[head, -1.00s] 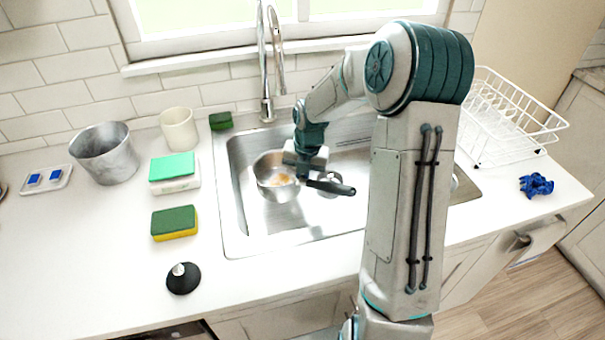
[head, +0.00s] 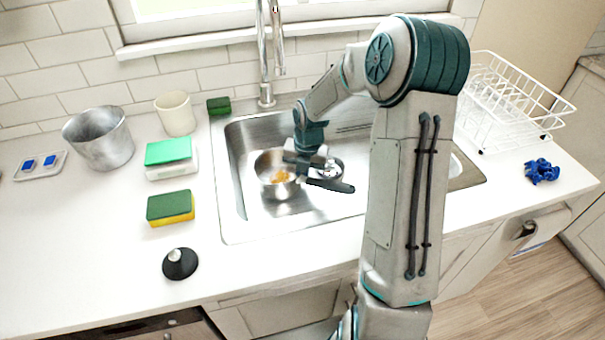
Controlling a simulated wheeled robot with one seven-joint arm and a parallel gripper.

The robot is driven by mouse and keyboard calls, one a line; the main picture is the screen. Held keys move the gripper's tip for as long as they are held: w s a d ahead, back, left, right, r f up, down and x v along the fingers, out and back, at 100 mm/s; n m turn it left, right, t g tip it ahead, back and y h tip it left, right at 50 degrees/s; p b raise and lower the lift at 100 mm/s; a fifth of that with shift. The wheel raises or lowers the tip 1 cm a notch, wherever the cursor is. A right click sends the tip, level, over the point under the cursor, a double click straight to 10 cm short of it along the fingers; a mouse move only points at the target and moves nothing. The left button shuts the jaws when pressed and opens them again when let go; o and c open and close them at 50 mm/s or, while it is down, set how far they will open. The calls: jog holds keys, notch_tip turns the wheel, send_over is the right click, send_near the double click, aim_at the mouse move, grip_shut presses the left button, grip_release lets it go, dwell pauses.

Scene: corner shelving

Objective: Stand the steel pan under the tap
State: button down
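The steel pan (head: 279,193) is upright in the left part of the sink, with something orange inside it and its dark handle (head: 331,186) pointing right. My gripper (head: 304,164) is at the pan's right side, over the root of the handle. It appears shut on the pan, though its fingertips are mostly hidden. The tap (head: 265,60) stands behind the sink's back rim, its upper part cut off by the picture's top. The pan is in front of the tap's base. Whether it touches the sink floor is hard to tell.
A white dish rack (head: 510,100) and a crumpled blue cloth (head: 541,171) are at right.

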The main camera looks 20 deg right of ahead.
jog(key=shift+f, duration=0.55)
jog(key=c, duration=1.6)
grip_release()
jog(key=shift+o, duration=0.2)
notch_tip(320, 180, up, 14)
jog(key=d, duration=0.1)
jog(key=s+a+r+m+t, duration=0.1)
jog(key=s+r+m, duration=0.2)
jog(key=s+m, duration=0.9)
jog(key=s+a+r+m+t+h+p, duration=0.1)
jog(key=s+a+r+m, duration=0.1)
jog(key=s+m, duration=1)
jog(key=r+m, duration=0.1)
jog(key=m, duration=0.6)
jog(key=shift+s, duration=0.2)
